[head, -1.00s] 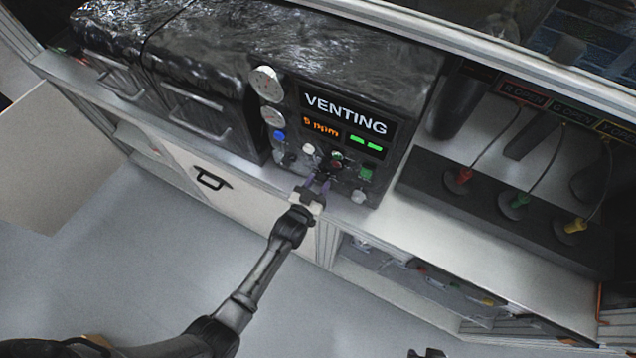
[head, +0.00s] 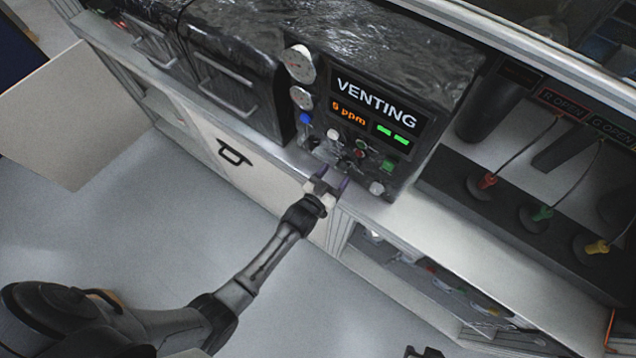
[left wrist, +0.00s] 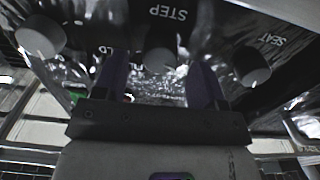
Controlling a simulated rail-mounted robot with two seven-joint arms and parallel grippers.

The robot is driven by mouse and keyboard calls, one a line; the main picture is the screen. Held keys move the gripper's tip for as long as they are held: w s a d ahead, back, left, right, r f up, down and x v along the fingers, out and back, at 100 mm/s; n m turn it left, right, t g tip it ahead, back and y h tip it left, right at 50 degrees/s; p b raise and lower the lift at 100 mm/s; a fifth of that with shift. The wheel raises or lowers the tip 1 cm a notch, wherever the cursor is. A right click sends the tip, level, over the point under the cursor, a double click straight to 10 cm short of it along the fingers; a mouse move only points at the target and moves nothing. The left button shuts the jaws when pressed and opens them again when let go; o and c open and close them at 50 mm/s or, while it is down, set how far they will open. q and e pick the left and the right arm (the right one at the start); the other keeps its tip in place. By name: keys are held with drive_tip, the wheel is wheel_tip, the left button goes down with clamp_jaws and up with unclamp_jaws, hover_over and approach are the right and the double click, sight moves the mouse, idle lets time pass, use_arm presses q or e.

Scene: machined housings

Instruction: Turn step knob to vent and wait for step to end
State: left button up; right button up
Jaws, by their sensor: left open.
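The control panel (head: 352,135) of the dark machine has a display (head: 374,104) reading VENTING, with a small orange ppm figure and two green bars. In the left wrist view the step knob (left wrist: 160,61), under an upside-down STEP label, appears between the fingers of my left gripper (left wrist: 160,82). I cannot tell which way it points. In the head view my left gripper (head: 330,184) is open just in front of the panel's lower edge, and looks clear of the knobs. A small dark part at the bottom edge (head: 425,352) may be my right gripper; its jaws cannot be made out.
The seat knob (left wrist: 252,66) and another pale knob (left wrist: 40,36) flank the step knob. Two gauges (head: 300,64) sit left of the display. Red, green and yellow levers (head: 542,213) stand on the bench at right. Open floor lies in front of the cabinets.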

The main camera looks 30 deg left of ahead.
use_arm(q)
drive_tip(key=s+a+b, duration=0.1)
drive_tip(key=s, duration=1)
drive_tip(key=shift+s+a+b, duration=0.15)
drive_tip(key=shift+s+b, duration=0.15)
drive_tip(key=shift+s, duration=0.1)
drive_tip(key=s+f+g, duration=0.4)
drive_tip(key=f+g, duration=0.2)
drive_tip(key=g, duration=0.3)
drive_tip(key=s+a+r+g+p, duration=0.2)
drive_tip(key=s+r+p, duration=0.1)
drive_tip(key=s+r, duration=0.5)
drive_tip(key=s+a+r+m+g+y+p, duration=0.1)
drive_tip(key=s+a+r+g+p, duration=0.1)
drive_tip(key=s+r, duration=0.5)
drive_tip(key=shift+s+r+g+y+p, duration=0.35)
drive_tip(key=shift+r+g+p, duration=0.35)
drive_tip(key=shift+r+p, duration=0.4)
